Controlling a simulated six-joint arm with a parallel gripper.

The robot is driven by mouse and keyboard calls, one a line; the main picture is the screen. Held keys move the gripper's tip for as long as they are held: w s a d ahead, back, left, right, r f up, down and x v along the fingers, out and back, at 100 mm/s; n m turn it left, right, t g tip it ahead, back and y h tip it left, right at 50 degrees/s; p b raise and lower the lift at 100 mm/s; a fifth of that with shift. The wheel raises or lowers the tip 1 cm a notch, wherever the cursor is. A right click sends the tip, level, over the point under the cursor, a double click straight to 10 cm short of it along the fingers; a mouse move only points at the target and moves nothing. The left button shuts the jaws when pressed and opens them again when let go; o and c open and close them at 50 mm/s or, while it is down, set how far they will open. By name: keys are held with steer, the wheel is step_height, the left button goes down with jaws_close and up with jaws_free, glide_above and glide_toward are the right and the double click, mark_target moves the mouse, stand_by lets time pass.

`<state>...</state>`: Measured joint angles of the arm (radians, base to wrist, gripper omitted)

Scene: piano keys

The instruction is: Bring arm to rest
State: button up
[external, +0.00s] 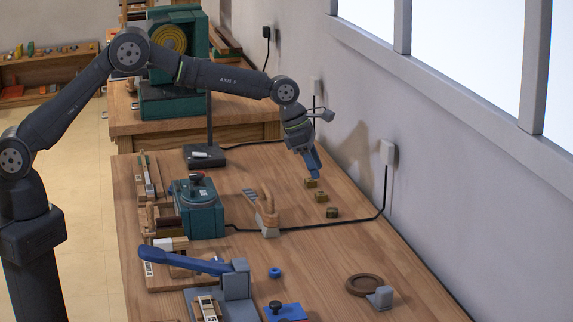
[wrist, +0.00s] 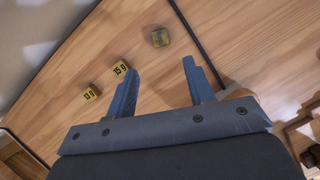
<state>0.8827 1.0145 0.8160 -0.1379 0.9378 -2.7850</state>
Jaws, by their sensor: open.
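My arm reaches in from the left in the external view and bends down over the far right part of the wooden bench (external: 330,262). My gripper (external: 316,172) points down, close to several small brass-coloured blocks. In the wrist view, my gripper (wrist: 162,78) has its two blue fingers spread apart with only bare wood between them. A block marked 15 (wrist: 121,68) is just left of the left finger. Another marked block (wrist: 90,94) lies farther left. A third block (wrist: 160,37) lies beyond the fingertips.
A teal box with a dial (external: 198,208), a wooden hand-like stand (external: 267,212) and a blue-armed device (external: 205,262) stand on the bench. A black cable crosses the bench to a wall box (external: 388,152). The wall bounds the right side.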

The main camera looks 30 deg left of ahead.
mark_target(332, 209)
stand_by(0.4)
steer(key=x, duration=1.2)
steer(key=shift+r, duration=1.1)
